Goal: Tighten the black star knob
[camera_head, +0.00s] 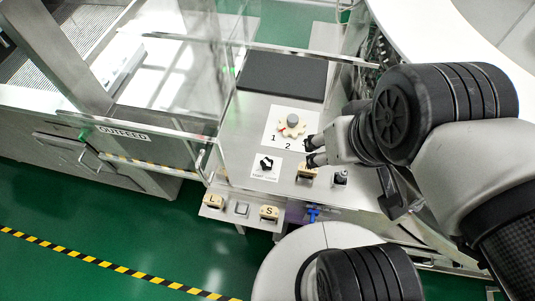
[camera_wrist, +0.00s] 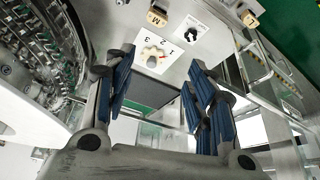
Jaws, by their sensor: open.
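The black star knob (camera_head: 266,163) sits on a white label on the grey panel, left of my gripper. It also shows in the wrist view (camera_wrist: 192,35), near the top, beyond my fingers. My gripper (camera_head: 311,151) is over the panel, with its fingertips pointing left and nothing between them. In the wrist view its blue-padded fingers (camera_wrist: 160,95) are spread wide apart. The knob is apart from the fingers, and its thread is hidden.
A beige dial (camera_head: 293,123) with numbers stands behind the knob. A beige lettered block (camera_head: 306,172) and a small dark-topped metal fitting (camera_head: 340,177) are to the right. Clear panes (camera_head: 190,75) stand on the left. A dark pad (camera_head: 282,75) lies behind.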

